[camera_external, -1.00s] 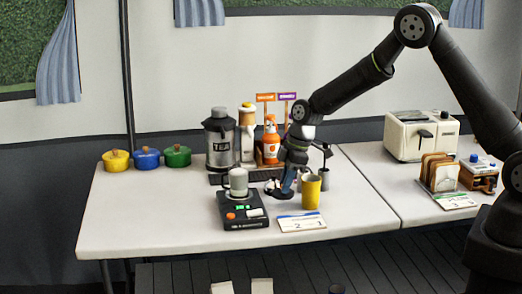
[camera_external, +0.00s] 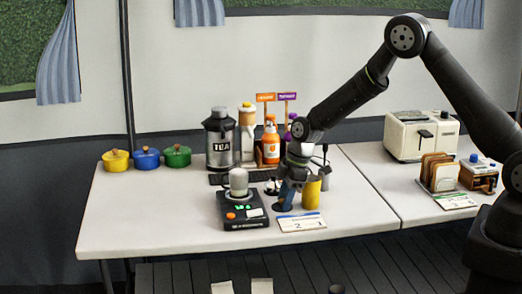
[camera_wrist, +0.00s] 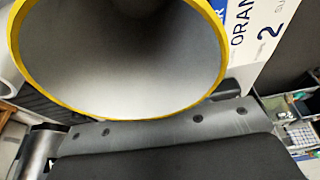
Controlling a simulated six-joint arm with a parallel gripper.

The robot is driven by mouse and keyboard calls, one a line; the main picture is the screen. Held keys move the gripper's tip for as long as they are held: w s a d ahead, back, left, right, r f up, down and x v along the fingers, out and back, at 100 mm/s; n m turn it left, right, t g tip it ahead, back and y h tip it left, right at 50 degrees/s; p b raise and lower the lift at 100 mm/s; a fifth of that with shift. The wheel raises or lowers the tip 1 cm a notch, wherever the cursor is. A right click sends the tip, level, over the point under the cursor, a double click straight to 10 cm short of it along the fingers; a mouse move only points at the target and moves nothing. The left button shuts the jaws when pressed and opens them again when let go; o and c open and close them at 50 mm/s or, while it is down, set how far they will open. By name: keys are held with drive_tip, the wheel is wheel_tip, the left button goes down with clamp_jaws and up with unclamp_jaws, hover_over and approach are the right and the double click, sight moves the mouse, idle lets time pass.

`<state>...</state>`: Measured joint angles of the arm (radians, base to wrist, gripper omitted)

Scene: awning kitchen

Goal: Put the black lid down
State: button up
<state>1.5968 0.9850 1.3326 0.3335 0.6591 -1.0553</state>
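My gripper (camera_external: 287,198) points down close to the table, just left of the yellow cup (camera_external: 311,193). A small dark shape (camera_external: 283,207) shows at its tip, low over or touching the table. It may be the black lid or a fingertip; I cannot tell which. In the wrist view the yellow cup's rim and grey inside (camera_wrist: 120,55) fill the upper left, very near the camera. Dark parts of my gripper cross the bottom of that view. Whether the fingers are closed on anything is hidden.
A black scale (camera_external: 243,215) with a grey cup (camera_external: 239,182) stands left of my gripper. A number card (camera_external: 302,222) lies in front. The tea container (camera_external: 219,140) and orange bottle (camera_external: 270,143) stand behind. The table's left front is clear.

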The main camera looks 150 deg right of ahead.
drive_tip(key=v, duration=1.2)
drive_tip(key=shift+r, duration=0.15)
drive_tip(key=x, duration=1.2)
drive_tip(key=shift+r, duration=1)
